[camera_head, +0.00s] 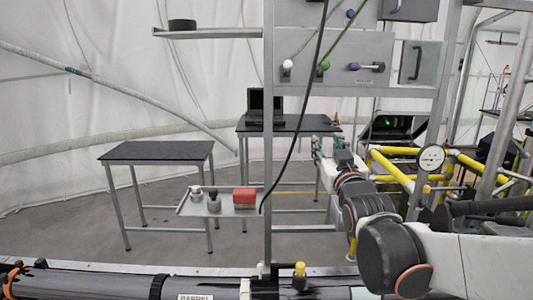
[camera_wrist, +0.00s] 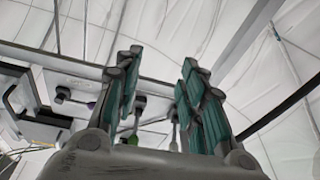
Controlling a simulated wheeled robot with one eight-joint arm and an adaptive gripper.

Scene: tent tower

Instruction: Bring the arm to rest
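My gripper (camera_head: 338,147) is at the end of my arm, which reaches in from the right in the head view. It is raised in front of the grey panel frame, to the right of the upright post. In the wrist view my gripper (camera_wrist: 158,68) shows two teal-padded fingers standing well apart. Nothing is held between them; the panel and white tent fabric show behind. The wrist view looks upward past the fingers.
The grey panel (camera_head: 340,62) carries knobs and handles, and a black cable (camera_head: 300,105) hangs before it. A gauge (camera_head: 431,158) and yellow pipes (camera_head: 390,170) stand close to my arm. A small shelf (camera_head: 225,211) holds a red box (camera_head: 244,198). A black-topped table (camera_head: 157,151) is left.

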